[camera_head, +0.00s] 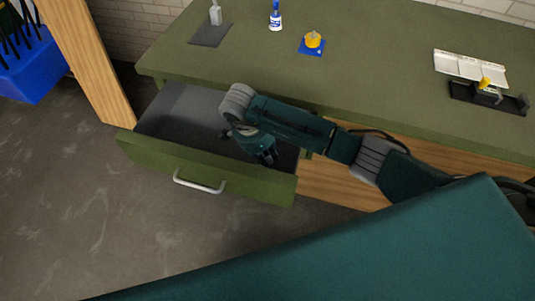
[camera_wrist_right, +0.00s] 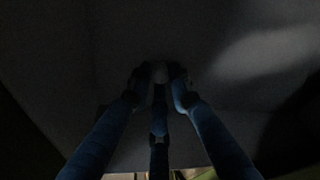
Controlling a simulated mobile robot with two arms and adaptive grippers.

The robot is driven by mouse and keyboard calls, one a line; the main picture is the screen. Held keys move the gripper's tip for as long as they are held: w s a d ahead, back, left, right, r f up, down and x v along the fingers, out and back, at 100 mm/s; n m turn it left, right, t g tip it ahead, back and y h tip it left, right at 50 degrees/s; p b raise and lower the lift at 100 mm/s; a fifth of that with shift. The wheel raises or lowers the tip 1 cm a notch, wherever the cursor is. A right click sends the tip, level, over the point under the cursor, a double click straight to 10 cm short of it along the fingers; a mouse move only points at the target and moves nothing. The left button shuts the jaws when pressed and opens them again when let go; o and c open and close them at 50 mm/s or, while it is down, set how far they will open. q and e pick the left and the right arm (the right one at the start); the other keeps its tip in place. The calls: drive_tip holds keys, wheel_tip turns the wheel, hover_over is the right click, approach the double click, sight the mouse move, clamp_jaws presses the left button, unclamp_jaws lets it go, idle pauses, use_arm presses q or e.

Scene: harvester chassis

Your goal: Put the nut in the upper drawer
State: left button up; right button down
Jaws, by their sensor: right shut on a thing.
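The upper drawer (camera_head: 145,155) of the green workbench is pulled open, with a silver handle (camera_head: 200,184) on its front. My right arm reaches over the bench edge, and my right gripper (camera_head: 267,157) points down into the right part of the drawer. In the right wrist view, the fingers (camera_wrist_right: 160,78) are closed together on a small greyish thing, probably the nut (camera_wrist_right: 160,69). That view is very dark, so its shape is unclear. The nut does not show in the head view. My left gripper is not in view.
The bench top (camera_head: 380,70) holds a blue-white bottle (camera_head: 275,17), a yellow piece on a blue pad (camera_head: 312,43), a grey mat (camera_head: 210,34), a white tray (camera_head: 470,67) and a dark vise-like tool (camera_head: 488,95). A blue bin (camera_head: 30,70) stands at left. Floor before the drawer is clear.

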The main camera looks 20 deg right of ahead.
drive_tip(key=shift+f, duration=0.1)
drive_tip(key=c, duration=1.9)
unclamp_jaws()
drive_tip(key=shift+o, duration=0.2)
drive_tip(key=shift+r, duration=0.25)
drive_tip(key=shift+w+a+r, duration=0.1)
drive_tip(key=shift+a+r, duration=0.05)
drive_tip(key=shift+r, duration=0.2)
drive_tip(key=b+v, duration=0.1)
drive_tip(key=v, duration=1)
